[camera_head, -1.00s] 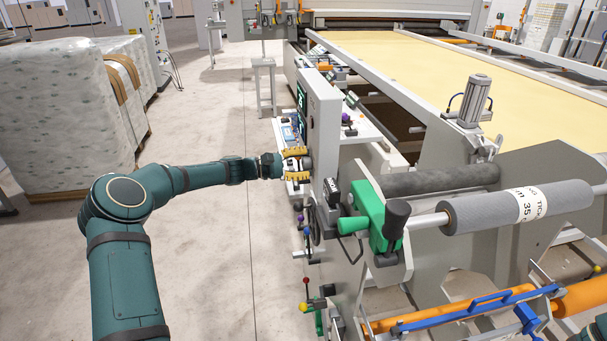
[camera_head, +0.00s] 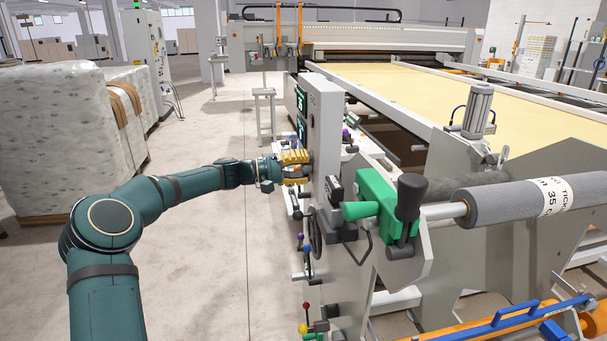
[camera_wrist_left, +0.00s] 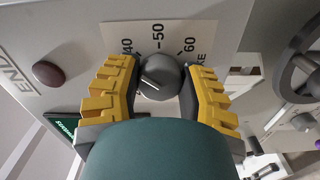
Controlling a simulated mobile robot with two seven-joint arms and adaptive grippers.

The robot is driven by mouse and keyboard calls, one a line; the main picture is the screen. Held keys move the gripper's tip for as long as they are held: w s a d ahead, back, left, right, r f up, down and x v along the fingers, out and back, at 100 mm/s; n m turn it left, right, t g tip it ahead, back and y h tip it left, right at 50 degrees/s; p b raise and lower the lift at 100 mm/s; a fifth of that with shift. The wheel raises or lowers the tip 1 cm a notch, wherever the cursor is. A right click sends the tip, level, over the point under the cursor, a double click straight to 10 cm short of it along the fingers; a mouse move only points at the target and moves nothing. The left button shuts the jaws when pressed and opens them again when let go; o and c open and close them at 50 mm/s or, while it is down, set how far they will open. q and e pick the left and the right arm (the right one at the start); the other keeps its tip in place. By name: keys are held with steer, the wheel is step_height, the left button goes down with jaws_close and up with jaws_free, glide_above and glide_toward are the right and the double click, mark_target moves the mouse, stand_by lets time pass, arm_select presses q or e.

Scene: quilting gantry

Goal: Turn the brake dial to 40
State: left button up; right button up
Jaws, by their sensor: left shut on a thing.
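The brake dial is a dark round knob (camera_wrist_left: 161,76) on a pale scale plate (camera_wrist_left: 186,33) marked 40, 50 and 60, seen in the left wrist view. In the head view the left gripper (camera_head: 308,167) is against the side of the grey control panel (camera_head: 325,135), and the dial is hidden there. My right gripper is out of view.
A dark red button (camera_wrist_left: 48,73) and a handwheel (camera_wrist_left: 300,66) flank the dial. A green clamp with a dark handle (camera_head: 376,203) and a grey fabric roll (camera_head: 500,203) lie right of the panel. Wrapped bales (camera_head: 55,135) stand left; floor between is clear.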

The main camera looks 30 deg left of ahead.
arm_select(q)
steer(key=shift+m, duration=0.5)
steer(key=o, duration=1.2)
steer(key=v, duration=1.2)
